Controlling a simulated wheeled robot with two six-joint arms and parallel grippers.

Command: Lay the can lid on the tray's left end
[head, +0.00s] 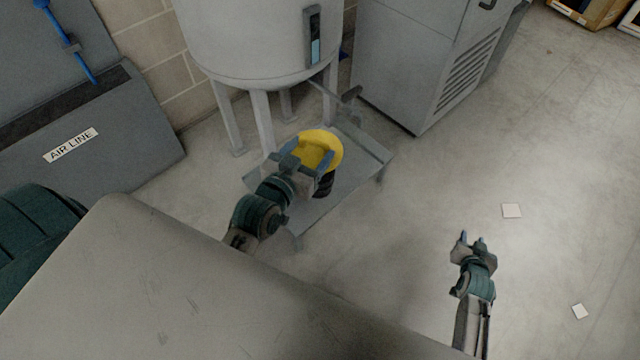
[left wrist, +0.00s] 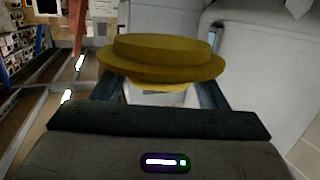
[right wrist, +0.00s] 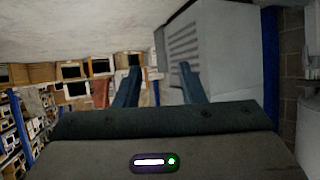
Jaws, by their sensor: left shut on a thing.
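The can lid (head: 326,143) is a yellow round disc with a raised middle. My left gripper (head: 309,164) is shut on it. In the left wrist view the lid (left wrist: 160,62) sits between the two fingers, its rim wider than their gap.
A pale tank (head: 255,40) on legs stands behind the tray, with a valve handle (head: 350,94) jutting out near the lid. A grey cabinet (head: 410,60) stands right of it. A dark ribbed thing (head: 324,186) shows below the lid. Floor at right is mostly clear.

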